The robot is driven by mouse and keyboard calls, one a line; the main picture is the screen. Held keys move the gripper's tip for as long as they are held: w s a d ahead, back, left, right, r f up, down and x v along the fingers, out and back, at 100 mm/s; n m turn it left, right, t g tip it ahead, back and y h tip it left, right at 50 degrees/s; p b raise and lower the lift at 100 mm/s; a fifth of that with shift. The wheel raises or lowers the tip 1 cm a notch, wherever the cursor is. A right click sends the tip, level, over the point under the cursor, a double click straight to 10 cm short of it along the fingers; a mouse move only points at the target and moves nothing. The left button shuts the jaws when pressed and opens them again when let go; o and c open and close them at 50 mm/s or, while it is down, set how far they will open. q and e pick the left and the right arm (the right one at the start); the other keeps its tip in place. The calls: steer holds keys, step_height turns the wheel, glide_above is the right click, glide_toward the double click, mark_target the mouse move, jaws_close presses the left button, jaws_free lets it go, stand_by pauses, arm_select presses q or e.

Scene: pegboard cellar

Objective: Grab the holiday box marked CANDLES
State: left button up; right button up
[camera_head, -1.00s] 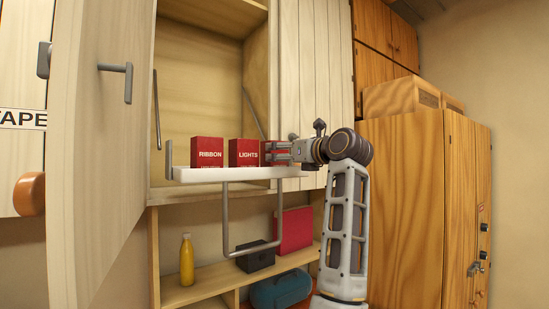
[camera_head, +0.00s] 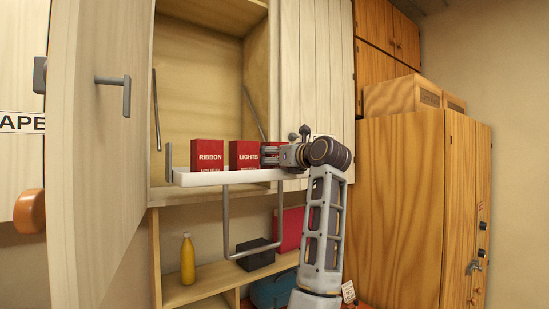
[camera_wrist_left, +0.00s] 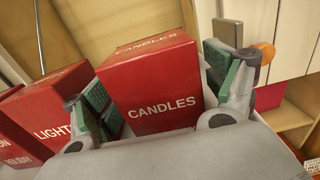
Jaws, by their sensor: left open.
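The CANDLES box (camera_wrist_left: 155,85) is red with white lettering and stands between the two fingers of my left gripper (camera_wrist_left: 160,98) in the left wrist view. The fingers have green pads and are open, one on each side of the box. In the head view my left gripper (camera_head: 274,155) reaches in from the right at the tray's right end and hides most of the CANDLES box (camera_head: 267,146). The box rests on the white pull-down tray (camera_head: 225,179). My right gripper is not in view.
Red LIGHTS (camera_head: 243,155) and RIBBON (camera_head: 207,154) boxes stand left of it on the tray; LIGHTS is close to one finger. An open cabinet door (camera_head: 100,150) stands at left. Below, a shelf holds a yellow bottle (camera_head: 187,260) and a black box (camera_head: 256,254).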

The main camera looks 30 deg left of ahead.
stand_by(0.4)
arm_select(q)
steer(key=c, duration=1.2)
steer(key=shift+r, duration=0.1)
steer(key=shift+r+b, duration=0.4)
steer(key=shift+r, duration=4.5)
